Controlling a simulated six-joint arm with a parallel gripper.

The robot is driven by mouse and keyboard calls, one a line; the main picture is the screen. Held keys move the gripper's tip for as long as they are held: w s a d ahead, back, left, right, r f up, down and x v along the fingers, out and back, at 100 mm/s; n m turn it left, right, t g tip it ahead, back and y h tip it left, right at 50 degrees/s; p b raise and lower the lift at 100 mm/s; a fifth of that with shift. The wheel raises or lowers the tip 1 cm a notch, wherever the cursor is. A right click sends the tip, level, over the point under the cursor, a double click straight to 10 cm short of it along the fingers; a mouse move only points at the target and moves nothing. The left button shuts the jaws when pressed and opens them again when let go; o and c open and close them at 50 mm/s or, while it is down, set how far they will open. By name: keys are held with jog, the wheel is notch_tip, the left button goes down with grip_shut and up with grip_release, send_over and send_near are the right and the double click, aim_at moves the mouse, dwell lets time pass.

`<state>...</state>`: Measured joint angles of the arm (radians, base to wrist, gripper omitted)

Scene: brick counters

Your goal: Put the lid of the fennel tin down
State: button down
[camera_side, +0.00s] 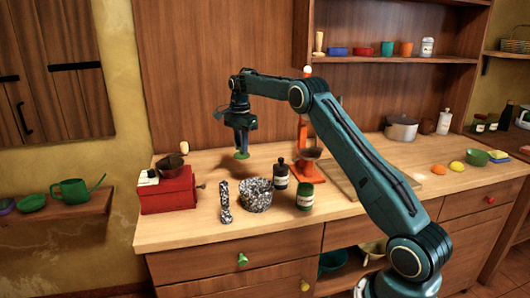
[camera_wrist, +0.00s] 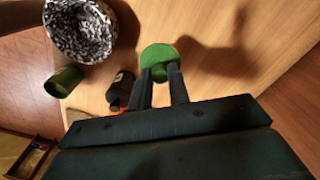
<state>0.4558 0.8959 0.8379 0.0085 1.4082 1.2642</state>
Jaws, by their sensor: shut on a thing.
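My gripper (camera_side: 240,145) is shut on a round green lid (camera_side: 241,155) and holds it above the counter, behind the speckled mortar. In the wrist view my gripper (camera_wrist: 159,76) has the lid (camera_wrist: 158,54) between its two dark fingertips. A green tin (camera_side: 305,197) with a pale label stands near the counter's front edge, right of the mortar; I take it for the fennel tin, though its label is too small to read. The tin (camera_wrist: 64,82) also shows at the left of the wrist view, apart from the lid.
The speckled mortar (camera_side: 257,196), its pestle (camera_side: 225,203), a dark bottle (camera_side: 281,174) and an orange scale (camera_side: 308,172) stand near the tin. A red grinder box (camera_side: 168,192) stands at the left.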

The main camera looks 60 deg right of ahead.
jog(key=shift+f, duration=5.65)
jog(key=shift+f, duration=0.15)
jog(key=c, duration=1.3)
grip_release()
notch_tip(320, 180, up, 11)
jog(key=shift+r, duration=0.7)
